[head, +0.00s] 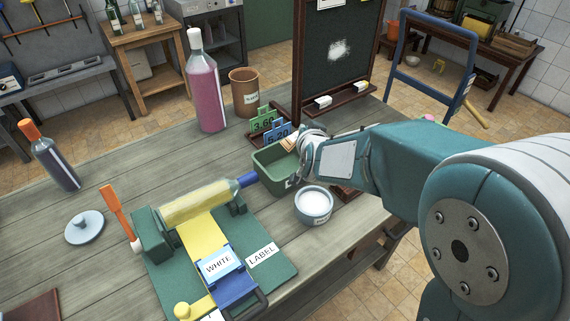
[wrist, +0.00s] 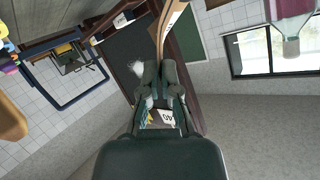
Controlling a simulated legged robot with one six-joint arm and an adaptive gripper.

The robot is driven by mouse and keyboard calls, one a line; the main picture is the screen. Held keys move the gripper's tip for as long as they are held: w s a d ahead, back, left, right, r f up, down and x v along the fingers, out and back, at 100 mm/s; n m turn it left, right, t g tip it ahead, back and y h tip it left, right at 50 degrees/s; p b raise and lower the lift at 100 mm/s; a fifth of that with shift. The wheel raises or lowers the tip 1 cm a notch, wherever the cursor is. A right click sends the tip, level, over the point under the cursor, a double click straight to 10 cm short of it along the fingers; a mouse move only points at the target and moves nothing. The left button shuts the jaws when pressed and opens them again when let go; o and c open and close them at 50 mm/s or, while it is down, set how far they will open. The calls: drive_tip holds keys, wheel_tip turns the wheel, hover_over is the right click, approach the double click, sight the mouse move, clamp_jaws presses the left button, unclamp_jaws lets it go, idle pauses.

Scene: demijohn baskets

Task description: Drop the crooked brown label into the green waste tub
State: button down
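The green waste tub (head: 268,180) stands on the table, with a partly hidden white tag on its front. My gripper (head: 302,145) is at the tub's back right, over or close to its rim; the arm hides part of the tub. A small tan-brown piece (head: 290,143), which looks like the crooked brown label, shows at the fingertips. In the wrist view, the curved brown label (wrist: 163,32) rises from between the fingertips of my gripper (wrist: 160,72), which look closed on it. The tub cannot be made out in the wrist view.
A grey pot (head: 314,207) with white contents stands right of the tub. Green and blue price signs (head: 265,125) and a chalkboard (head: 338,60) stand behind. A labelling stand (head: 205,250) holding a yellowish bottle (head: 200,202) lies front left. A pink bottle (head: 204,90) stands farther back.

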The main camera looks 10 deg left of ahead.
drive_tip(key=shift+a+f, duration=0.1)
drive_tip(key=shift+f, duration=2.7)
drive_tip(key=c, duration=0.7)
unclamp_jaws()
drive_tip(key=shift+s, duration=0.1)
drive_tip(key=v, duration=1.1)
drive_tip(key=shift+s+r, duration=0.15)
drive_tip(key=shift+s, duration=0.2)
